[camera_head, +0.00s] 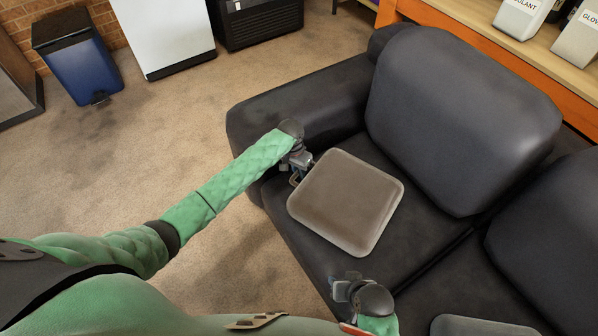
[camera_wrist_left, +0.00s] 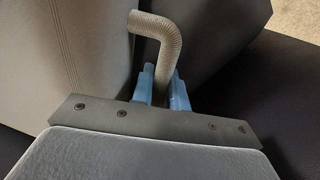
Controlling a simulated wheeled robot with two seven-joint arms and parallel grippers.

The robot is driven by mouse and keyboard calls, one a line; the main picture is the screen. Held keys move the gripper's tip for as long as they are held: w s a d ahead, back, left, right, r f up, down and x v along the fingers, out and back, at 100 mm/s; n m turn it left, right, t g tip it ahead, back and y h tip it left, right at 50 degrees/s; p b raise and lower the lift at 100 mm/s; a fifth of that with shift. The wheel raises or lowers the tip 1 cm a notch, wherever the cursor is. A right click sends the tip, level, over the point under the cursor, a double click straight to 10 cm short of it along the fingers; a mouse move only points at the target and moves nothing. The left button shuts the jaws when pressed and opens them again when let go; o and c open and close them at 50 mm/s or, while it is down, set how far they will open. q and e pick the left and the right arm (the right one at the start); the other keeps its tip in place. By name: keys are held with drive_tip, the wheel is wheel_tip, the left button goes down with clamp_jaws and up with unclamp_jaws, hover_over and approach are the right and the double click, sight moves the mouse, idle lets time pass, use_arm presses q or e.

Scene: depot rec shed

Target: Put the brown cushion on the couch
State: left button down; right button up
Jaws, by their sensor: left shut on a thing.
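The brown cushion (camera_head: 346,200) is a flat, rounded square over the left seat of the dark couch (camera_head: 465,110). I cannot tell whether it rests fully on the seat or is slightly above it. My left gripper (camera_head: 297,176) is at the cushion's left edge. In the left wrist view its blue fingers (camera_wrist_left: 165,88) are shut on a ribbed, bent handle (camera_wrist_left: 158,30), which seems to belong to the cushion; a pale stitched surface shows beside it. My right gripper (camera_head: 343,287) is over the couch's front edge, apart from the cushion; its jaw opening is unclear.
A grey cushion (camera_head: 480,326) lies on the couch at bottom right. The couch's left armrest (camera_head: 300,105) is beside my left gripper. A shelf with bins (camera_head: 524,15) stands behind the couch. A blue bin (camera_head: 82,62) and white cabinet (camera_head: 163,35) stand across open carpet.

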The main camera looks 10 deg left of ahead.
use_arm(q)
drive_tip(key=c, duration=1.4)
unclamp_jaws()
use_arm(e)
drive_tip(key=shift+f, duration=0.1)
use_arm(q)
drive_tip(key=r, duration=0.4)
drive_tip(key=a+r, duration=0.1)
drive_tip(key=r, duration=0.3)
drive_tip(key=w+a+r, duration=0.1)
drive_tip(key=r, duration=0.2)
drive_tip(key=shift+r, duration=0.4)
